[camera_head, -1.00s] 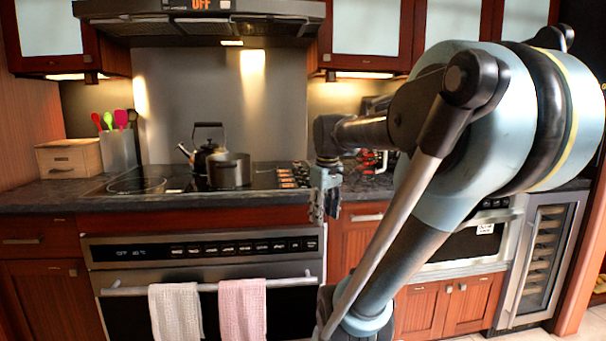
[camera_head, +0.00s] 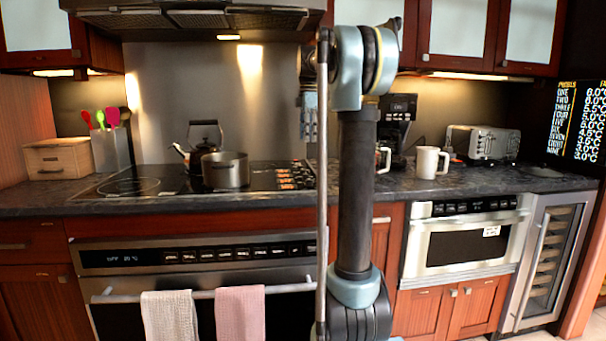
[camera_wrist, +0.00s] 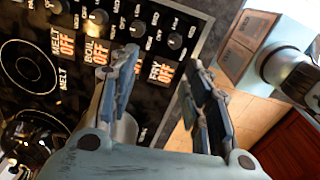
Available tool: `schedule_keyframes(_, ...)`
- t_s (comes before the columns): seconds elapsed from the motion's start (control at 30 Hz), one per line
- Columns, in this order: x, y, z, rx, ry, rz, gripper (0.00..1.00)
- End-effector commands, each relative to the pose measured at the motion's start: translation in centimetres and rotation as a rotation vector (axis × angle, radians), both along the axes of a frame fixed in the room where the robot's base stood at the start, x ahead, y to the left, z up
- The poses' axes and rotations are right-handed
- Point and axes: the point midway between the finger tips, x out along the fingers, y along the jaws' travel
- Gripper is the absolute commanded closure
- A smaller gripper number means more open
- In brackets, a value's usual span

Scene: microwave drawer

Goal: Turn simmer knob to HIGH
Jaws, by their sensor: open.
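Several black control knobs (camera_wrist: 137,28) stand in a row on the dark cooktop (camera_wrist: 25,88) in the wrist view. Orange displays beside them read MELT OFF, BOIL OFF and FRY OFF. One display is mostly hidden behind my left finger, and I read no SIMMER label, so I cannot tell for sure which knob is simmer. In the head view the knob panel (camera_head: 296,177) is small, at the cooktop's right end. My gripper (camera_wrist: 160,68) is open and empty, its fingers spread above the panel's edge. In the head view it is raised above the counter (camera_head: 309,105), partly behind my arm.
A kettle (camera_head: 203,143) and a pot (camera_head: 226,171) stand on the cooktop left of the knobs. A white mug (camera_head: 430,162), a coffee maker (camera_head: 398,122) and a toaster (camera_head: 486,142) stand on the counter to the right. The hood (camera_head: 190,18) hangs above.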

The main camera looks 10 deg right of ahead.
Motion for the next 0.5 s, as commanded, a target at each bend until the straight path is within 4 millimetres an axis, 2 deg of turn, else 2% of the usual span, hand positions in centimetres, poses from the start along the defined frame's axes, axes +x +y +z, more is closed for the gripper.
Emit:
schedule_keyframes(0.03, 1.3, 0.0, 0.4, 0.000, 0.005, 0.041, 0.56)
schedule_keyframes(0.2, 3.7, 0.1, 1.2, -0.001, 0.017, 0.147, 0.56)
schedule_keyframes(0.37, 4.4, 0.3, 1.2, -0.001, 0.020, 0.185, 0.56)
schedule_keyframes(0.5, 4.4, 0.6, 0.1, -0.001, 0.020, 0.189, 0.56)
